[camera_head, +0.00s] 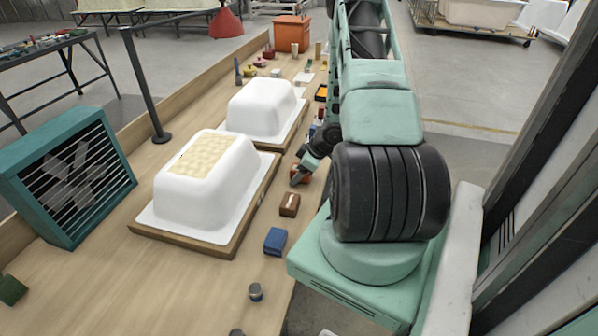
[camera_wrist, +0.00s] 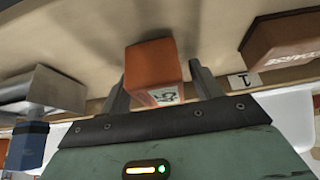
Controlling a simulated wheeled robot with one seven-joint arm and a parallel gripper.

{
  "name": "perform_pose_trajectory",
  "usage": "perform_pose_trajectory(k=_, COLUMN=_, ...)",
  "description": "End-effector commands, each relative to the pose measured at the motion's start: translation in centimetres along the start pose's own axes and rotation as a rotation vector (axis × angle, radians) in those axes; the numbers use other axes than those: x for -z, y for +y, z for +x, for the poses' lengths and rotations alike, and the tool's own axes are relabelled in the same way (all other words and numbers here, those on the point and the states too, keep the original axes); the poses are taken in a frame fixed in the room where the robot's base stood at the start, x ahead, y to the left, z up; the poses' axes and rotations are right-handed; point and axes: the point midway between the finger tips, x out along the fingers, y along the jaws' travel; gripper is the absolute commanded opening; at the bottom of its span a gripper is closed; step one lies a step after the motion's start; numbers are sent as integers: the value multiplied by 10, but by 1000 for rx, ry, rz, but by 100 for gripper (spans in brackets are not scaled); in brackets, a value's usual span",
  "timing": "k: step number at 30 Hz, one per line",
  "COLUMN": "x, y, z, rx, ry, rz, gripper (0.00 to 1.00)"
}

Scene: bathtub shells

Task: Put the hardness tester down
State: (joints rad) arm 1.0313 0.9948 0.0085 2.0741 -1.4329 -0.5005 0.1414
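The hardness tester appears to be the small orange block with a pale, figured display face; it shows in the wrist view (camera_wrist: 152,68) and, partly covered, in the head view (camera_head: 296,173). My gripper (camera_wrist: 157,80) has one finger close along each side of it and appears shut on it. In the head view my gripper (camera_head: 303,170) is low over the bench's right edge, beside the white tub shells. I cannot tell whether the tester's underside touches the bench.
The wooden bench (camera_head: 110,262) carries a near white shell (camera_head: 205,190) and a far one (camera_head: 262,108). A brown block (camera_head: 290,205), a blue block (camera_head: 275,241) and a grey cylinder (camera_head: 256,291) stand along its right edge. A teal louvred box (camera_head: 68,175) stands left. Bare wood lies at the front.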

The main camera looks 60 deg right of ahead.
Motion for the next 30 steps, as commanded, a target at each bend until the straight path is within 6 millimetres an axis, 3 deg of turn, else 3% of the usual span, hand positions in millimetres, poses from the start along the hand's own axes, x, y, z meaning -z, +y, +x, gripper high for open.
perform_pose_trajectory(k=11, x=2, y=1, z=-8, rx=-2, ry=0, rz=-1, gripper=64)
perform_pose_trajectory(k=24, x=3, y=1, z=-93, rx=-3, ry=0, rz=-2, gripper=64)
perform_pose_trajectory(k=30, x=2, y=0, z=-117, rx=-1, ry=-1, rz=-2, gripper=64)
